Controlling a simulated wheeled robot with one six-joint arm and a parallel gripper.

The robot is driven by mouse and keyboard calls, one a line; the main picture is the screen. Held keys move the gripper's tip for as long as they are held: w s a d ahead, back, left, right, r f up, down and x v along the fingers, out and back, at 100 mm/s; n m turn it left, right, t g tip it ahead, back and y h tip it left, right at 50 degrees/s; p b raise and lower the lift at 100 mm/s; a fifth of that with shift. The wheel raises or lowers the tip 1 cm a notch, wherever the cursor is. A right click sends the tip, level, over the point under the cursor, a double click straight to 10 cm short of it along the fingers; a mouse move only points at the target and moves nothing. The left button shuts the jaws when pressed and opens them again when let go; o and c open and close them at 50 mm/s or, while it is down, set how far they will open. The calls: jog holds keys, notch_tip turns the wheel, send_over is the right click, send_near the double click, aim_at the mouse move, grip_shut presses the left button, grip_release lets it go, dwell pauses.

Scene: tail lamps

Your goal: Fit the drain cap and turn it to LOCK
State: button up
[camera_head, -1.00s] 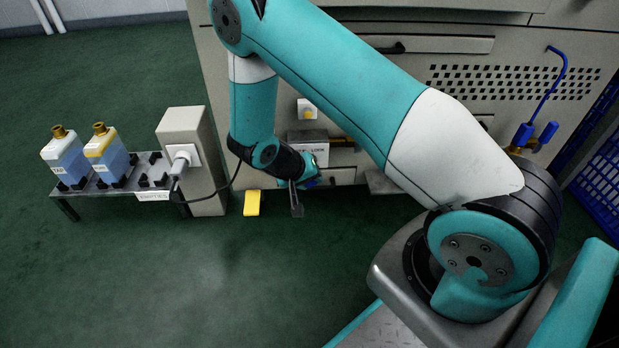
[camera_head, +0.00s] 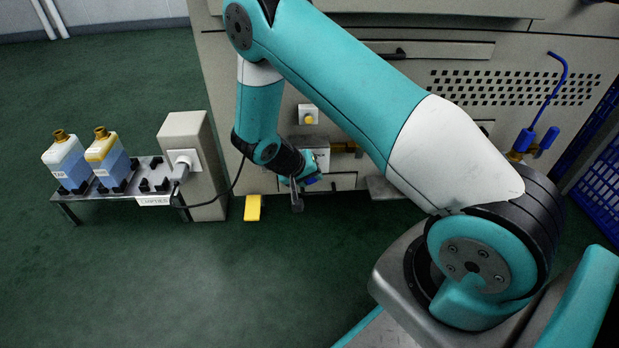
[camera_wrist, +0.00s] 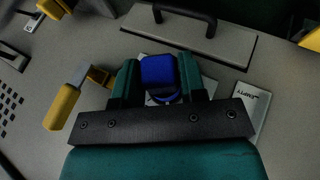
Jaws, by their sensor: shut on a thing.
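My gripper (camera_wrist: 160,82) is shut on a blue cap (camera_wrist: 158,72), which sits between its two green fingers in the wrist view. Behind the cap is a pale plate (camera_wrist: 208,86) on the grey panel, mostly hidden by the fingers. I cannot tell whether the cap touches a drain outlet; the cap hides what lies behind it. In the head view my gripper (camera_head: 299,188) is low in front of the machine, and a little blue (camera_head: 312,181) shows beside it.
A yellow-handled valve (camera_wrist: 62,106) stands left of the gripper in the wrist view. A panel with a black handle (camera_wrist: 185,18) lies above, and an EMPTY label (camera_wrist: 252,112) right. A yellow block (camera_head: 253,208) is on the floor near a rack with two bottles (camera_head: 66,162).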

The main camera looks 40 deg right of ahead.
dwell(0.4)
jog(key=o, duration=1)
jog(key=shift+o, duration=0.2)
jog(key=p+v, duration=0.7)
jog(key=v, duration=1)
jog(key=shift+r, duration=0.25)
jog(key=shift+a, duration=0.1)
